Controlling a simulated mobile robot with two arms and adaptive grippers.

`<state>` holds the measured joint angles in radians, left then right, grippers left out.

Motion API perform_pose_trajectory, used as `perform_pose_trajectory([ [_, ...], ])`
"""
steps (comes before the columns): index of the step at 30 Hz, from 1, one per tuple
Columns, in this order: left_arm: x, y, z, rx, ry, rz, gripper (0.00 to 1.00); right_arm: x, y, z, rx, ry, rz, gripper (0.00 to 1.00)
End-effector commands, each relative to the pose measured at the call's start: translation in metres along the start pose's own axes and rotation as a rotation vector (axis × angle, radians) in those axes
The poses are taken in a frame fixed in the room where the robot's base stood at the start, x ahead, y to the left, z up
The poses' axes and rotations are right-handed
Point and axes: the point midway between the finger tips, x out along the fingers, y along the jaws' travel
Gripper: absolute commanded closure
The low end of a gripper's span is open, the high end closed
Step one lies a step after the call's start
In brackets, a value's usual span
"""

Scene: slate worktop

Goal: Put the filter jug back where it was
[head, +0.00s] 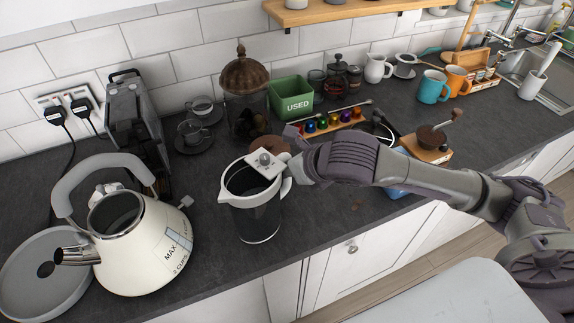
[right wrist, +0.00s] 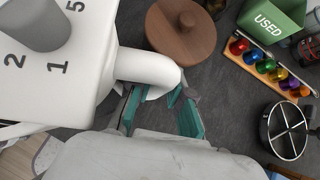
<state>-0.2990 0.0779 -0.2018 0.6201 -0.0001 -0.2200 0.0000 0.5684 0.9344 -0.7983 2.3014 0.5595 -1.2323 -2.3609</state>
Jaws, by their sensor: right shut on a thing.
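The filter jug (head: 258,213) is upright near the front edge of the worktop, with a dark clear body, white rim and white handle. Its white square lid (head: 265,164) has a grey knob; in the right wrist view the lid (right wrist: 85,55) shows printed numbers. My right gripper (right wrist: 160,108) is shut on the jug's white handle (right wrist: 150,70), with teal finger pads on either side. In the head view this gripper (head: 291,166) comes from the right. I cannot tell whether the jug's base touches the worktop. My left gripper is not in view.
A cream kettle (head: 145,245) and a grey round tray (head: 20,284) stand left of the jug. A toaster (head: 138,130), dark cups (head: 192,133), a wooden-lidded jar (head: 245,78) and a green box (head: 291,96) stand behind. A coffee pod rack (head: 332,124) is behind my arm.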

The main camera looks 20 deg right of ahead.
Motion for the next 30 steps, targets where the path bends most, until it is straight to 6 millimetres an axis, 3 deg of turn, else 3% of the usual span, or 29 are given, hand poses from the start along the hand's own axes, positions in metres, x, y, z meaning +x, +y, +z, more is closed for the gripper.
perform_pose_trajectory([
  [3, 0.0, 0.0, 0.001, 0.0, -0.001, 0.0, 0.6, 0.0, 0.0, 0.001, 0.001, -0.006, 0.002, 1.0],
  [4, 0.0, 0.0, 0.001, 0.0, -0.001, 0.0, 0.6, 0.001, 0.0, -0.002, 0.0, 0.001, 0.0, 0.79],
  [9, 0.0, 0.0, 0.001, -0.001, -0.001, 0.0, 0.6, 0.001, 0.0, -0.001, 0.0, 0.0, 0.0, 0.56],
  [20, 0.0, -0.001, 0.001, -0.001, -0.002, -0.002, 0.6, -0.005, 0.0, 0.001, -0.001, -0.003, 0.001, 0.56],
  [23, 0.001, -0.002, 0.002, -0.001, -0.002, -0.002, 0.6, -0.019, 0.0, 0.001, -0.002, -0.004, 0.001, 0.56],
  [29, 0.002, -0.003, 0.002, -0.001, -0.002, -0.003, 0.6, -0.065, -0.001, 0.001, -0.005, -0.003, -0.003, 0.56],
  [30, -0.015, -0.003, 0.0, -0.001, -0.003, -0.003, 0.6, -0.072, -0.001, 0.005, 0.0, 0.004, -0.002, 0.56],
])
